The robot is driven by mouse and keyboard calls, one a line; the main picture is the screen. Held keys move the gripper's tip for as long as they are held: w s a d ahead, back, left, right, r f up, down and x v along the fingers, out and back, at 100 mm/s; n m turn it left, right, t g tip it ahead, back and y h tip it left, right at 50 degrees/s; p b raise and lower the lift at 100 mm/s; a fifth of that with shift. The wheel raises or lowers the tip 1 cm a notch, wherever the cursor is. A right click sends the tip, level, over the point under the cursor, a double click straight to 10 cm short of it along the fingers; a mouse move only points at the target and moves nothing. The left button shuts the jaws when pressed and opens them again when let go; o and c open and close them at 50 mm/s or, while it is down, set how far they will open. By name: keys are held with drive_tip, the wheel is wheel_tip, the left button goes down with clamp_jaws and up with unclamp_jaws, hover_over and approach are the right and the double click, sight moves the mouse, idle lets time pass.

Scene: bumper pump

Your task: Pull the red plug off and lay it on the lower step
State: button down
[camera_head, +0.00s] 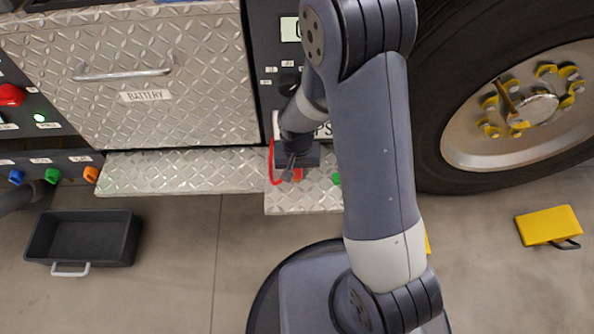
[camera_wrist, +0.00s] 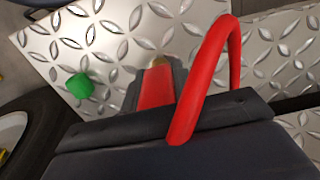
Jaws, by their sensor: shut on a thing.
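My gripper (camera_head: 290,174) is shut on the red plug (camera_head: 297,174), over the diamond-plate step (camera_head: 300,203). In the wrist view the plug (camera_wrist: 157,88) sits between the grey fingers, with a small brass-coloured tip at its far end. The tip points at the plate; I cannot tell whether it touches. A red cable (camera_head: 271,163) loops from the plug's side; it also arches across the wrist view (camera_wrist: 205,80). The gripper hides the socket area behind it. A green cap-like piece (camera_head: 336,178) is on or over the step, right of the gripper.
A longer diamond-plate step (camera_head: 180,172) runs to the left. A large wheel (camera_head: 530,100) stands close on the right. On the floor are an open dark bin (camera_head: 82,238) and a yellow block (camera_head: 548,225). Blue, green and orange caps (camera_head: 52,175) line the left panel.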

drive_tip(key=shift+f, duration=0.1)
drive_tip(key=c, duration=1.1)
unclamp_jaws()
drive_tip(key=shift+o, duration=0.2)
wheel_tip(320, 180, up, 11)
drive_tip(key=p, duration=0.4)
drive_tip(key=shift+f, duration=0.1)
